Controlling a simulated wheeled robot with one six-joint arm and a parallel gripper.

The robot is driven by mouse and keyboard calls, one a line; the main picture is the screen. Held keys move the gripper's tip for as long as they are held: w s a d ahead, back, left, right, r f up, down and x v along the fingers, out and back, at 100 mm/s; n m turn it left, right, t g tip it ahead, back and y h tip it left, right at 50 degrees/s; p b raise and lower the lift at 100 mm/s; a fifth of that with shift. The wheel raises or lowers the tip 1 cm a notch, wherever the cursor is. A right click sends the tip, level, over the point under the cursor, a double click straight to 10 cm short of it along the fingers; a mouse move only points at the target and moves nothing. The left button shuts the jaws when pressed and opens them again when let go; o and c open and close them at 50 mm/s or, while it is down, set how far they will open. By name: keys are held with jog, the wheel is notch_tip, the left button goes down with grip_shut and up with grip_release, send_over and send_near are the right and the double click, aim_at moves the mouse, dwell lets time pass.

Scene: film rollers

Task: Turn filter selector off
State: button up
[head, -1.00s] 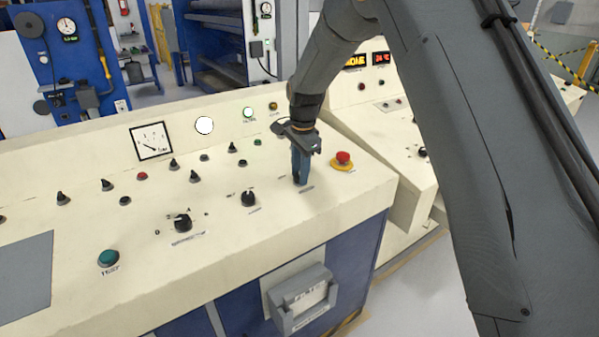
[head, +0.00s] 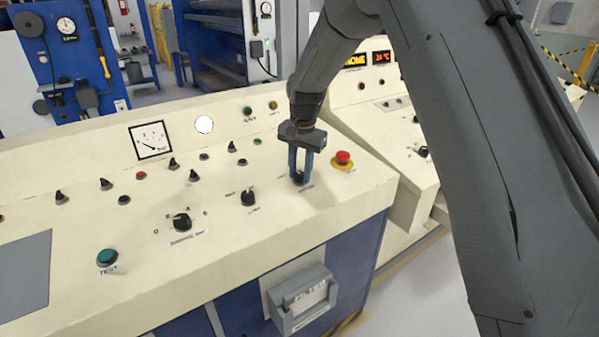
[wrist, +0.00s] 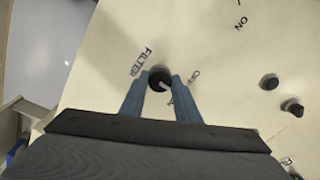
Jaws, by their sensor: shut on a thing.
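The filter selector is a small black rotary knob (wrist: 160,79) on the cream console top, with the word FILTER printed beside it. In the wrist view OFF is printed just right of it, and ON farther up and right. A pale pointer mark shows on the knob, slanting to the lower right; I cannot tell exactly which label it meets. My gripper (wrist: 161,80) points down with its two blue fingers on either side of the knob, shut on it. In the head view my gripper (head: 299,174) hides most of the knob.
A red emergency button (head: 343,159) stands close right of my gripper. A black selector (head: 248,198) and another larger one (head: 182,222) are to the left, with a green TEST button (head: 107,257). The console's front edge lies just below.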

aim_at(301, 176)
jog(key=n, duration=0.5)
jog(key=shift+n+b, duration=0.3)
dwell(0.4)
jog(key=o, duration=1)
jog(key=shift+o, duration=0.2)
jog(key=shift+r, duration=0.1)
jog(key=shift+s+d+r+b, duration=0.15)
jog(key=shift+r+b, duration=0.15)
jog(key=shift+r, duration=0.95)
jog(key=shift+s+r+b, duration=0.1)
jog(key=shift+r+b, duration=0.2)
jog(key=shift+r, duration=1)
jog(key=shift+s+d+r+b, duration=0.15)
jog(key=shift+r+b, duration=0.15)
jog(key=shift+r, duration=0.95)
jog(key=shift+a, duration=0.1)
